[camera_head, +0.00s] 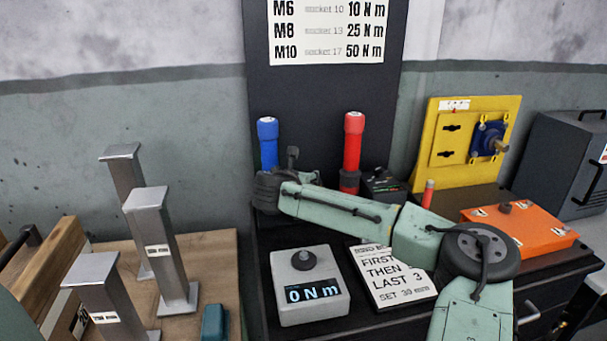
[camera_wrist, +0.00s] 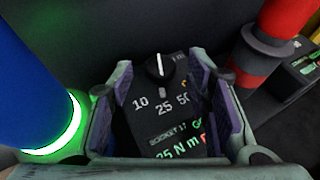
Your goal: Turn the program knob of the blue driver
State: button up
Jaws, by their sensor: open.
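The blue driver (camera_head: 268,142) stands upright at the back left of the dark bench, its lower part hidden behind my arm. In the wrist view the blue driver (camera_wrist: 35,85) is at the left with a glowing green ring at its base. Its black program knob (camera_wrist: 158,70) has a white line running roughly up and down, above the marks 10, 25 and 50. The panel's display (camera_wrist: 178,148) reads 25 N m. My gripper (camera_wrist: 161,78) is open, its purple-padded fingers left and right of the knob. I cannot tell whether they touch it.
A red driver (camera_head: 353,140) stands close to the right, with its own panel (camera_wrist: 303,68). A torque tester (camera_head: 310,295) reading 0 N m and a note card (camera_head: 392,283) lie in front. An orange box (camera_head: 525,228) and yellow fixture (camera_head: 450,160) are farther right.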

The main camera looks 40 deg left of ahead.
jog(key=shift+w+a+f, duration=0.2)
jog(key=shift+w+f, duration=0.1)
jog(key=shift+w, duration=0.25)
jog(key=shift+c, duration=0.5)
grip_shut()
